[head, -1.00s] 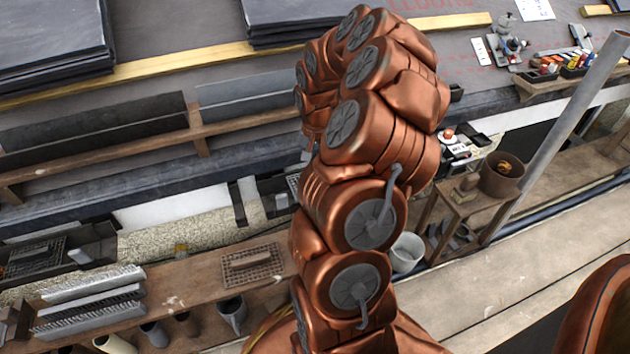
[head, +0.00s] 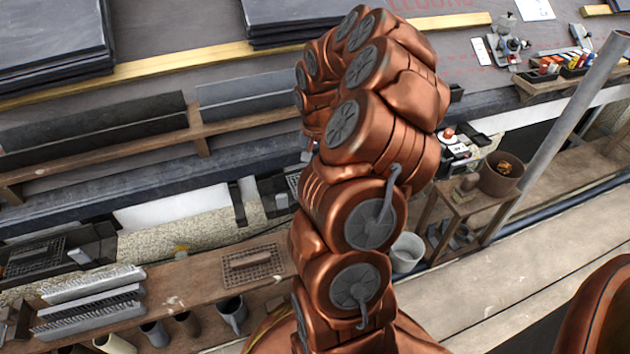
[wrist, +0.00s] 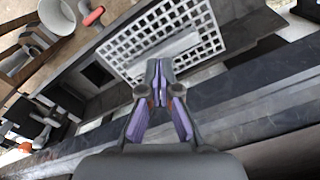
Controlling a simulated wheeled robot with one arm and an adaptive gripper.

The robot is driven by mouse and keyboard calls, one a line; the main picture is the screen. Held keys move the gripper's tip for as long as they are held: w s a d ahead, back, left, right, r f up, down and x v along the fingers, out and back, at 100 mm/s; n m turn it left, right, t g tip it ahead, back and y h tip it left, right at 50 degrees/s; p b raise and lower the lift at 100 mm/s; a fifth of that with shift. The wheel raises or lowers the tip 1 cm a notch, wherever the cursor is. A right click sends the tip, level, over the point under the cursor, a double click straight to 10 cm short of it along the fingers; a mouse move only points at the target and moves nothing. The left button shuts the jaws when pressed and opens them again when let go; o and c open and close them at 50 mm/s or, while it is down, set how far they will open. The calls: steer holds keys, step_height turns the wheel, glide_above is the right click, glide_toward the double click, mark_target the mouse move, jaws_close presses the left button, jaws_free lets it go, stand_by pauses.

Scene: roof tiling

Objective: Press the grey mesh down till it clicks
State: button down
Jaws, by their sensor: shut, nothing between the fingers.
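The grey mesh (wrist: 141,45), a pale square grid with a lighter grey bar (wrist: 168,56) across it, lies at the top of the wrist view in a dark tray-like frame. My gripper (wrist: 158,64) has its fingers together with nothing between them. Its tips overlap the mesh's near edge in the picture; I cannot tell whether they touch it. In the head view my copper arm hides the gripper and most of the area under it. A dark box with a bit of grating shows just left of the arm.
A dark gutter (head: 90,185) runs along the roof edge. A brown pot (head: 500,174) stands on a small stand at right, with a white bucket (head: 407,252) nearer the arm.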

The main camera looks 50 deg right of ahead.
steer(key=shift+f+b, duration=0.4)
steer(key=shift+f, duration=0.7)
stand_by(0.6)
stand_by(0.5)
step_height(320, 180, up, 9)
steer(key=p, duration=0.3)
steer(key=shift+p, duration=0.35)
stand_by(0.5)
stand_by(0.5)
